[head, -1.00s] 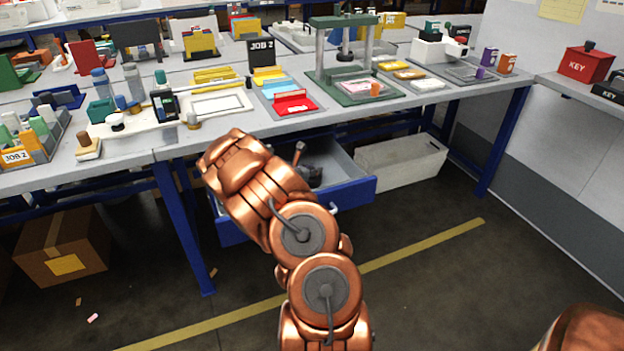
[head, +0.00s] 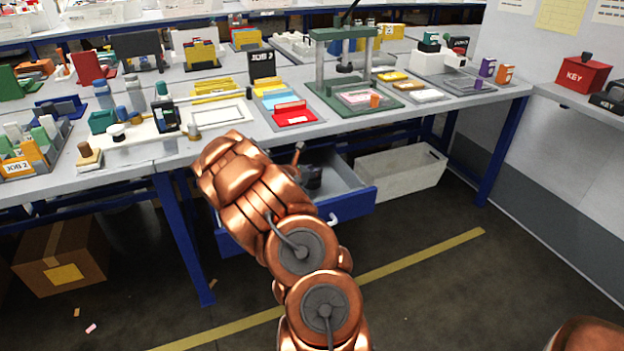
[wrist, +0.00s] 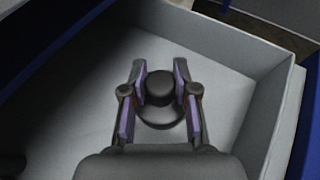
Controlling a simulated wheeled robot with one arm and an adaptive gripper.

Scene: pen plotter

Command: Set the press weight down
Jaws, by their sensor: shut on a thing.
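The press weight (wrist: 162,112) is a dark, round piece with a knob on top and a wider base. In the wrist view my gripper (wrist: 160,82) has its two purple-padded fingers on either side of the knob, shut on it. The weight is over the pale floor of the open drawer (wrist: 232,92), within its walls. I cannot tell whether its base touches the floor. In the head view the blue-fronted drawer (head: 355,208) is partly behind my copper arm, which hides most of the gripper.
The bench above the drawer carries a green press frame (head: 345,102), a red tray (head: 295,118) and a white-framed board (head: 215,117). A grey bin (head: 400,172) stands under the bench, right of the drawer. A cardboard box (head: 60,258) is on the floor at left.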

